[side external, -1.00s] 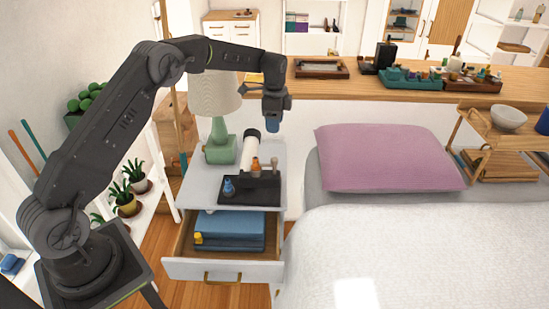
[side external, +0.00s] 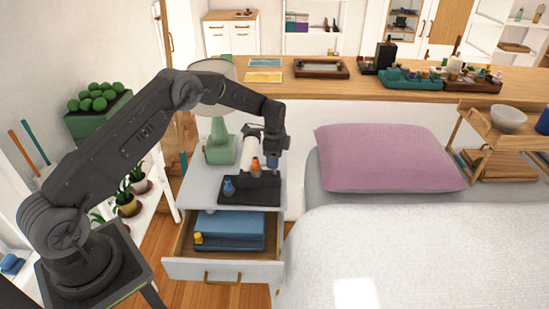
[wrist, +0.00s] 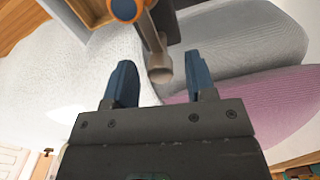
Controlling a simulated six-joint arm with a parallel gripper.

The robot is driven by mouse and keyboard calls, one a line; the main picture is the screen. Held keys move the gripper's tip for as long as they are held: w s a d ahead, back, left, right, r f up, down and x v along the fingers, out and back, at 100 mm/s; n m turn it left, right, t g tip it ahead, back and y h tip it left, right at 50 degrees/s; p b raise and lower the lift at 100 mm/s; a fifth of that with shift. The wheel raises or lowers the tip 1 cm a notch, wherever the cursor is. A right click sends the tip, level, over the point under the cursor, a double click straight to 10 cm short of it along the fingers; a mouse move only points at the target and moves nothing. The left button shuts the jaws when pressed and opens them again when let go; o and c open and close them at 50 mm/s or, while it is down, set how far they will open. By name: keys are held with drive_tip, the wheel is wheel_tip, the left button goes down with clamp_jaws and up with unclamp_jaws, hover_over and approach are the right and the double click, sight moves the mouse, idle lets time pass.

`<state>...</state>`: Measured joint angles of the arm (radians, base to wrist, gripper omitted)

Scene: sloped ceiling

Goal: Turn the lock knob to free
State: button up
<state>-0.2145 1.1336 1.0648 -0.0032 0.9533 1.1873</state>
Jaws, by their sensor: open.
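A dark base (side external: 262,191) sits on the nightstand. It carries a small blue fitting (side external: 229,187) at its left and an orange fitting (side external: 255,164) near its back. A grey-brown post with a rounded end (wrist: 159,60) shows in the wrist view, between and just beyond my fingertips. A round orange and blue top (wrist: 126,8) is beyond it, cut by the frame edge. I cannot tell which fitting is the lock knob. My gripper (side external: 271,160) points down over the base's back right. Its blue fingers (wrist: 160,82) are open and apart, and hide the post in the side view.
A green lamp (side external: 221,148) and a white cylinder (side external: 250,152) stand close behind the base. The drawer (side external: 222,271) below is open, with folded blue cloth (side external: 230,228) inside. The bed with a pink pillow (side external: 388,157) is at the right.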

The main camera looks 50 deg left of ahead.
drive_tip(key=shift+c, duration=0.2)
drive_tip(key=c, duration=0.9)
drive_tip(key=shift+n, duration=0.3)
drive_tip(key=n, duration=0.3)
drive_tip(key=shift+n, duration=0.3)
drive_tip(key=n, duration=0.4)
drive_tip(key=shift+n, duration=0.3)
drive_tip(key=n, duration=0.9)
